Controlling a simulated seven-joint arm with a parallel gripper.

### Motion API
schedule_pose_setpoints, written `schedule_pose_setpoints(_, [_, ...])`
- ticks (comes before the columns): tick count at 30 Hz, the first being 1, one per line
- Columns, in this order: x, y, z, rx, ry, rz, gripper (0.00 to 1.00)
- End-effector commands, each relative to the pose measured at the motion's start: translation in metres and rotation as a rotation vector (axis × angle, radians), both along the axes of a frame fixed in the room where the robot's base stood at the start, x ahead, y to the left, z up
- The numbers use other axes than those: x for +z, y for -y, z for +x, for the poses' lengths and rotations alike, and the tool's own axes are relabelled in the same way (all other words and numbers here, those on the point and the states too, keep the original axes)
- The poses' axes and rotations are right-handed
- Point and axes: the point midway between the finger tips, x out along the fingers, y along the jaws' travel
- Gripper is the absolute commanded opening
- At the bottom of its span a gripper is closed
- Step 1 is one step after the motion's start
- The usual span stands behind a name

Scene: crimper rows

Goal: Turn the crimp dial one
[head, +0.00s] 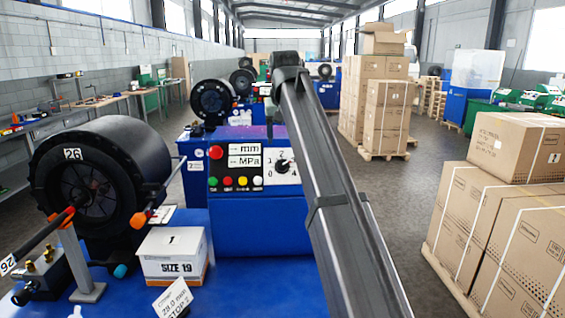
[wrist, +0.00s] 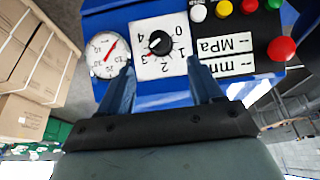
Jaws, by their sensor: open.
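The crimp dial (head: 282,167) is a black round knob on a white plate with the numbers 0 to 4, on the front of a blue control panel. In the wrist view the dial (wrist: 159,43) appears upside down, near the top middle. In the head view my arm covers the panel's right side, and the fingertips cannot be made out.
A round gauge with a red needle (wrist: 109,54) sits beside the dial. The panel (head: 238,160) also has a red button (head: 215,152), several coloured buttons and mm/MPa displays. A crimper drum (head: 85,190) and a SIZE 19 box (head: 172,255) stand left. Cartons (head: 510,220) are stacked right.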

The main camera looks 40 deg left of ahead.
Motion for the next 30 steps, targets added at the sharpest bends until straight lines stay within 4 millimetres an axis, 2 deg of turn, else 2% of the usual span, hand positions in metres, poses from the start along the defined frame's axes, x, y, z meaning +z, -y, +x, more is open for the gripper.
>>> schedule_pose_setpoints(9, [-0.053,-0.015,0.016,-0.001,-0.001,0.0,0.65])
schedule_pose_setpoints(15, [-0.079,-0.023,0.023,-0.001,-0.001,0.0,0.65])
schedule_pose_setpoints(21, [-0.092,-0.027,0.028,-0.001,0.0,0.001,0.65])
schedule_pose_setpoints(30, [-0.096,-0.028,0.029,-0.001,0.0,0.001,0.65])
